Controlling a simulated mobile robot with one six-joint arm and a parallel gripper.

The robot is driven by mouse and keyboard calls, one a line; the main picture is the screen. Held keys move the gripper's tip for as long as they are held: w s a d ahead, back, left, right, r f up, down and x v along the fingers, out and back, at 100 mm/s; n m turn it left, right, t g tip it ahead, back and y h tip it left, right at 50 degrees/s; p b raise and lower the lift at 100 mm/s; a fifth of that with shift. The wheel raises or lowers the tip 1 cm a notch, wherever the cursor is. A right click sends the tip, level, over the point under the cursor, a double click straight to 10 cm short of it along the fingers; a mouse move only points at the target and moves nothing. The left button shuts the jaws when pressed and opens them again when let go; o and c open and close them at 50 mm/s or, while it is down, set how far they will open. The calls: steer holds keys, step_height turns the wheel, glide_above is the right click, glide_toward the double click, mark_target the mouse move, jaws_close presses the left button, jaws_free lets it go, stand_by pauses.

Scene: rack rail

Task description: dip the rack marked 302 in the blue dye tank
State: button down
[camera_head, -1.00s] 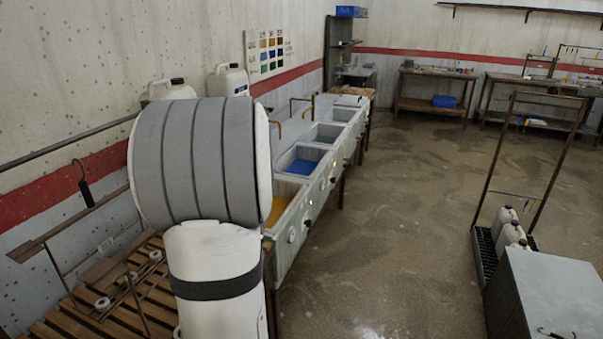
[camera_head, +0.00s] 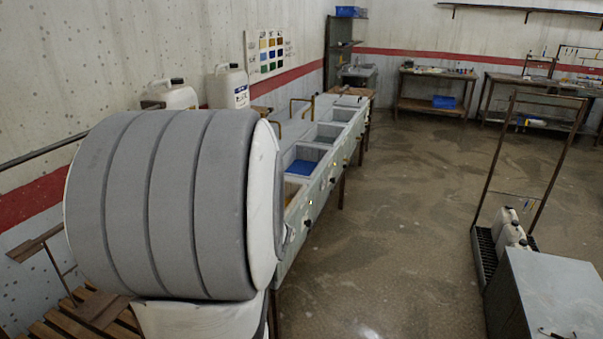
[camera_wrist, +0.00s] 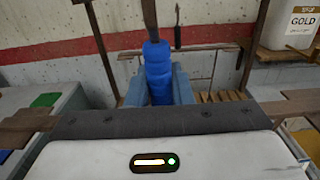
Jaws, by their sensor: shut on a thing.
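In the wrist view my gripper (camera_wrist: 158,92) is shut on a blue ribbed grip (camera_wrist: 157,70) with a dark bar (camera_wrist: 149,18) rising from it. The grip stands nearly upright between the light-blue fingers. Whatever hangs below the grip is hidden by my gripper body, and no number shows, so I cannot tell if this is rack 302. In the head view the blue dye tank (camera_head: 304,167) is an open basin in the row along the left wall. My gripper is hidden there behind my large grey arm link.
A tank with amber dye (camera_head: 292,190) sits nearer than the blue one, partly covered by my arm. White jugs (camera_head: 228,87) stand behind the tanks. A wooden slatted stand (camera_head: 50,322) is at lower left. The floor right of the tanks is open up to a grey cabinet (camera_head: 545,290).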

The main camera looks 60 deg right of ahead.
steer(key=s+a+b, duration=0.8)
steer(key=s, duration=0.4)
steer(key=shift+s+a+b, duration=0.15)
steer(key=shift+a+b, duration=0.05)
steer(key=shift+b, duration=0.1)
stand_by(0.6)
steer(key=shift+r, duration=0.1)
